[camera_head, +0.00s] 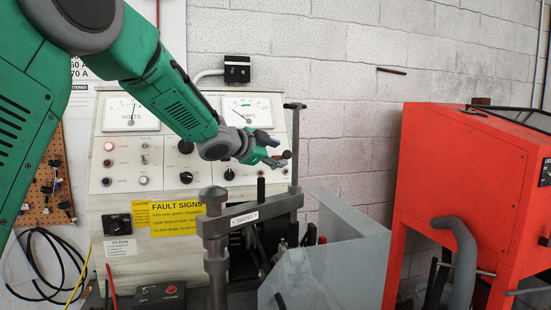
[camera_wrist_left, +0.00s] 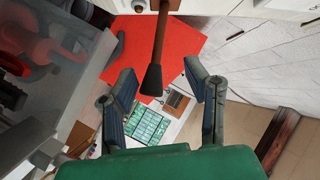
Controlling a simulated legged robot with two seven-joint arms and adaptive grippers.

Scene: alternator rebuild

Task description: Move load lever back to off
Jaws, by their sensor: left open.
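The test bench panel (camera_head: 135,170) stands at the left in the head view, with volt and amp meters. My left gripper (camera_head: 274,152) is in front of its right part, below the amps meter (camera_head: 246,110). It is open. A small dark knob (camera_head: 287,154) shows at its fingertips and looks like the load lever's end. In the left wrist view, a lever (camera_wrist_left: 159,40) with a brown rod and black grip (camera_wrist_left: 152,79) reaches down between the two open fingers. Gaps show on both sides of it. My right gripper is not in view.
An upright T-handled post (camera_head: 295,150) stands just right of my gripper. Below are the grey swing clamp (camera_head: 250,212) and a clear guard (camera_head: 335,265). A red cabinet (camera_head: 450,180) stands at the right.

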